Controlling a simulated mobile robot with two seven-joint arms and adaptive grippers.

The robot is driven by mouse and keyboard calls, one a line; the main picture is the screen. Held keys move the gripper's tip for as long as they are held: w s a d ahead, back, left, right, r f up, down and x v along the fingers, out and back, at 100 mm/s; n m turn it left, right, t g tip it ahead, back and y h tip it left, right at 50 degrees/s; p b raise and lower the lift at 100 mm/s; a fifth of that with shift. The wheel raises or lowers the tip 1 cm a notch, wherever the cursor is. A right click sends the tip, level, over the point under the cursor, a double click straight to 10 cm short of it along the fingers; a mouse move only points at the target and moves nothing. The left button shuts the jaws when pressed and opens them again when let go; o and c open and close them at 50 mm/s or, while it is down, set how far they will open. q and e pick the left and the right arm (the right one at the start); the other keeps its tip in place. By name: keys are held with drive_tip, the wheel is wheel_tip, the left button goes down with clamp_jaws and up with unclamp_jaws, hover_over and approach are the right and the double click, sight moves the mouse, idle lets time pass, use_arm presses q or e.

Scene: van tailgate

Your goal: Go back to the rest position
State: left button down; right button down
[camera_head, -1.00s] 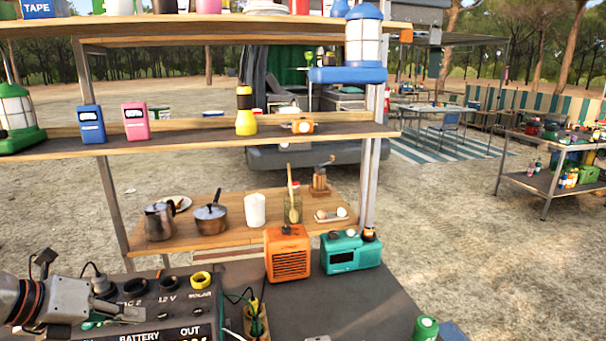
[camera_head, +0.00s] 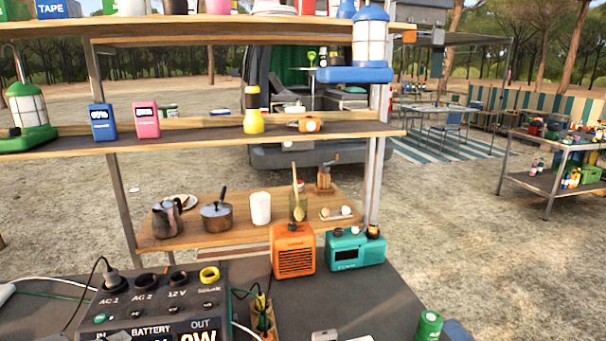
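Neither of my grippers is in the head view now. The dark power station (camera_head: 150,308) stands at the lower left of the near table. A black plug sits in its AC 1 socket (camera_head: 112,280), with a cable running down to the left. The sockets marked AC 2 (camera_head: 146,281) and 12 V (camera_head: 179,277) look empty. A yellow ring (camera_head: 209,274) marks the solar socket. Part of the display shows at the bottom edge.
An orange radio (camera_head: 293,250) and a teal radio (camera_head: 355,249) stand at the table's back. A green can (camera_head: 429,325) is at its right. A shelf (camera_head: 200,138) with lanterns and boxes spans above. The table's (camera_head: 390,300) right part is mostly clear.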

use_arm(q)
drive_tip(key=s+f+n+g+y, duration=0.5)
drive_tip(key=s+f+n+y, duration=0.3)
drive_tip(key=s+f+n, duration=0.75)
drive_tip(key=d+f+n+t+h, duration=0.2)
drive_tip(key=d+f+h, duration=0.1)
drive_tip(key=d+f, duration=0.3)
drive_tip(key=w+d+f+n+t+h, duration=0.1)
drive_tip(key=d+f+n+t+h, duration=0.1)
drive_tip(key=d+f, duration=0.4)
drive_tip(key=d+n+h, duration=0.1)
drive_tip(key=d+h, duration=0.1)
drive_tip(key=d, duration=0.3)
drive_tip(key=shift+w+f+h, duration=0.3)
